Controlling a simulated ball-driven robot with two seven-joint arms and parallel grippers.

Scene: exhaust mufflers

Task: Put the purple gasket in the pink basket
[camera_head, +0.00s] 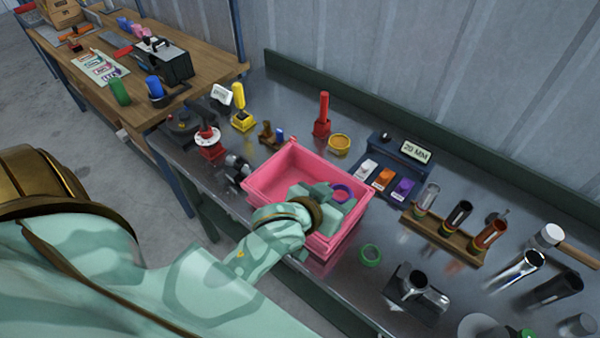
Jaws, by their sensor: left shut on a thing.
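The pink basket (269,173) stands near the front edge of the metal bench, in the middle of the view. My left gripper (338,196) reaches over its front wall and is inside or just above its opening. The purple gasket (342,190) is a ring at the tips of that gripper, and the fingers are shut on it. The gasket shows within the basket's outline; I cannot tell whether it touches the floor of the basket. The green arm and wrist hide part of the basket's front and inside. My right gripper is not in view.
A green ring (370,254) lies right of the basket, and a yellow ring (339,144) behind it. A blue stand with a "29 MM" sign (416,151) and a wooden rack of tubes (443,237) stand to the right. A red tool (208,141) stands left.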

